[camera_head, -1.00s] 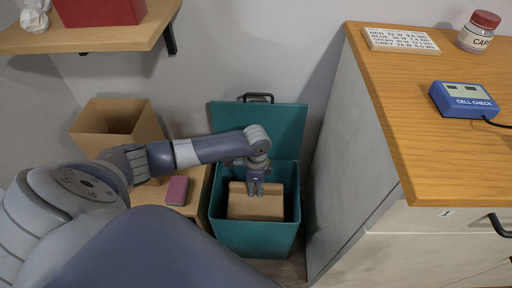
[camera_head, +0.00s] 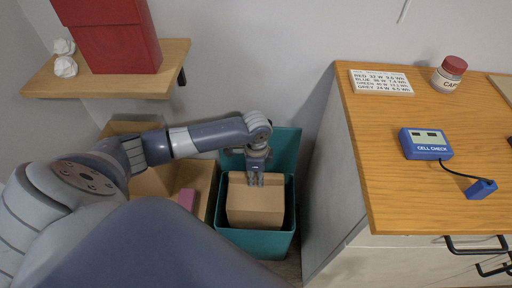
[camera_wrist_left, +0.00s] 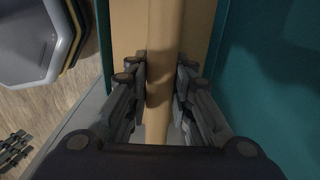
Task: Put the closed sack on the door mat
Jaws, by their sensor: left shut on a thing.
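The closed sack (camera_head: 255,207) is a tan, box-like bag with a folded top, upright in the mouth of an open teal bin (camera_head: 254,243). Its upper part stands above the bin's rim; its lower part is hidden by the front wall. My left gripper (camera_head: 257,182) comes down from above and is shut on the sack's top fold. In the left wrist view, the fingers (camera_wrist_left: 160,68) pinch the tan fold (camera_wrist_left: 163,110) from both sides.
A wooden cabinet (camera_head: 430,200) stands close to the bin's right, with a blue cell checker (camera_head: 425,144), a jar (camera_head: 449,75) and a label plate (camera_head: 380,82) on top. A shelf with a red box (camera_head: 112,40) is at upper left. A cardboard box (camera_head: 155,181) stands left of the bin.

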